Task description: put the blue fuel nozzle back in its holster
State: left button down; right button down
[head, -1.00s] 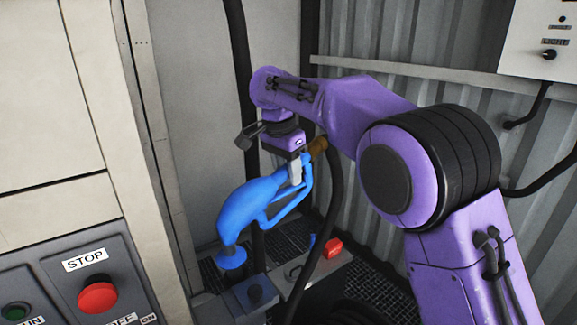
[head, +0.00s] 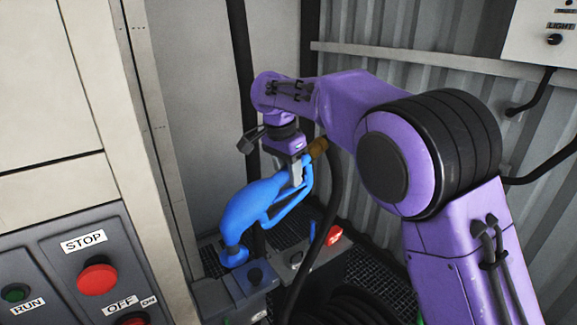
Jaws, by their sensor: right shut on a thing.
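The blue fuel nozzle (head: 255,204) hangs tilted in the middle of the head view, its spout end with a round blue collar (head: 234,256) pointing down to the left. My right gripper (head: 298,172) is shut on the nozzle's upper rear part, near the brown hose fitting (head: 318,147). Below and just right of the collar is a blue-topped box with a dark round socket (head: 255,275), which looks like the holster. The collar appears apart from this socket, up and left of it; the depth gap is hard to tell. My left gripper is out of view.
A red part (head: 334,236) sits on a grey box right of the blue one. A black hose (head: 334,200) hangs from the fitting to coils on the grated floor. A control panel with a red stop button (head: 97,279) stands at the left. Corrugated wall lies behind.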

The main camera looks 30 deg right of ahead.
jog(key=c, duration=0.6)
grip_release()
jog(key=r, duration=0.3)
jog(key=a+r, duration=0.1)
jog(key=r, duration=0.3)
jog(key=a+r+p, duration=0.1)
jog(key=r, duration=0.2)
jog(key=shift+s+r, duration=0.2)
jog(key=shift+s, duration=0.1)
